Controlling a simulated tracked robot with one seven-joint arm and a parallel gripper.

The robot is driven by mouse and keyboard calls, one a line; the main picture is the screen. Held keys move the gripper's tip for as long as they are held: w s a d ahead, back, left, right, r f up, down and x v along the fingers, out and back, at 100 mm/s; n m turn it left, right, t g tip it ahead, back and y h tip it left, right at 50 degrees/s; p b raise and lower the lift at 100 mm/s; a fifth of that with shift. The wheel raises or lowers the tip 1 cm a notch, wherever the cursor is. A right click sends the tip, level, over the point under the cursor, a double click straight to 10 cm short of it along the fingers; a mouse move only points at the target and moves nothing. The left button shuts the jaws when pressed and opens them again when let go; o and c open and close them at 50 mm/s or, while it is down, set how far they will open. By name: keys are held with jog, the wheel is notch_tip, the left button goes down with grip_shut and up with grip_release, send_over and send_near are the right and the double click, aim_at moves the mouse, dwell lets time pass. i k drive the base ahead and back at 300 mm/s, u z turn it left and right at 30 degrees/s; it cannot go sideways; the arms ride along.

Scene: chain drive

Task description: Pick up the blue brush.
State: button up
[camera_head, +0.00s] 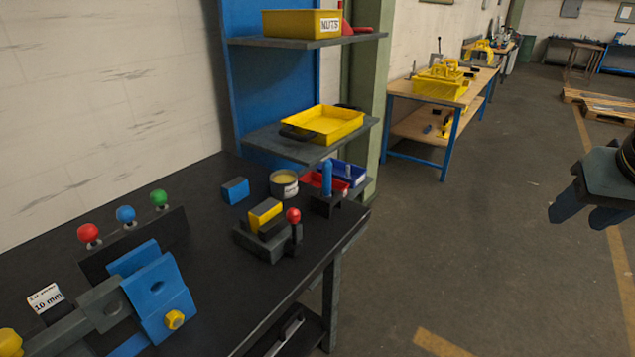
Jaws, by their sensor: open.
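I cannot tell for certain which blue thing is the brush. A small blue block (235,191) with a darker side lies on the black workbench (215,255), near the wall. My gripper (587,214) is at the far right of the view, over the open floor. Its two bluish fingers point down, open and apart, with nothing seen between them. It is well away from the bench and both blue things.
A round tin (284,184), red bin (325,183) and blue bin (348,172) are near the blue handle. A vise-like fixture (265,238) with a red knob stands in front. Shelves overhang behind, holding a yellow tray (323,124). The floor right of the bench is clear.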

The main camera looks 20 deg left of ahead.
aim_at(327, 165)
jog(key=u, duration=1.35)
jog(key=k, duration=1.25)
jog(key=z, duration=0.7)
jog(key=i, duration=0.7)
jog(key=z, duration=0.6)
jog(key=i, duration=0.95)
jog(key=u, duration=0.6)
jog(key=i, duration=0.45)
jog(key=u, duration=0.6)
